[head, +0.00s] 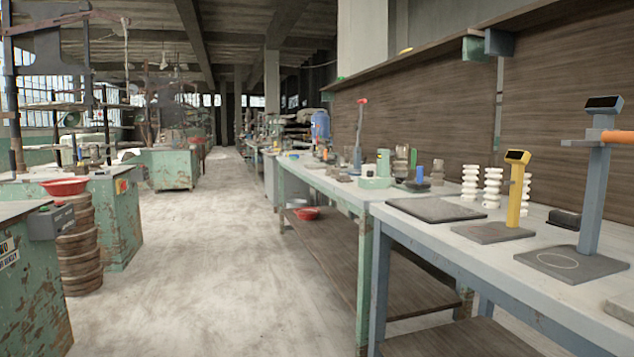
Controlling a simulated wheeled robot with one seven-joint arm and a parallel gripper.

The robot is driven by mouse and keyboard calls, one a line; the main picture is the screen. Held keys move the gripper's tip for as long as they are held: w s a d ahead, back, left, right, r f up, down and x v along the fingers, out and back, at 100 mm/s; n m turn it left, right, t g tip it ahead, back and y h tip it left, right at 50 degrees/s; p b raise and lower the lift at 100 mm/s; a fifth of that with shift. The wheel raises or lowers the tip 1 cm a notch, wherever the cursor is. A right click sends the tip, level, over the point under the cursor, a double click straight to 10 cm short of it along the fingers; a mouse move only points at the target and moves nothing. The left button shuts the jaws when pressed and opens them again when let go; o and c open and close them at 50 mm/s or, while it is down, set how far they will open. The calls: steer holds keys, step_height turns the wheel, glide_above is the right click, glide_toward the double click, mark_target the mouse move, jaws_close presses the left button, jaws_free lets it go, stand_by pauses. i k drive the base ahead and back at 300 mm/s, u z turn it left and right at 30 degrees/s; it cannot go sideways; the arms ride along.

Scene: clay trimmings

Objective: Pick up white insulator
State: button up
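Three white ribbed insulators stand upright on the right-hand workbench (455,233), toward its back. The left insulator (470,182) stands behind a dark flat plate. The middle insulator (492,188) is just right of it. The right insulator (526,192) is partly hidden by a yellow post. They appear untouched. My gripper is not in view.
A yellow scale post (515,190) and a blue-grey scale post (594,190) with an orange arm stand before or beside the insulators. A dark flat plate (436,209) lies left, a black box (564,218) right. The aisle floor (215,270) is clear. Brick-coloured discs (80,250) are stacked left.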

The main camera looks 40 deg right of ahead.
mark_target(493, 176)
steer(key=u, duration=0.2)
steer(key=i, duration=2.2)
steer(key=z, duration=2.9)
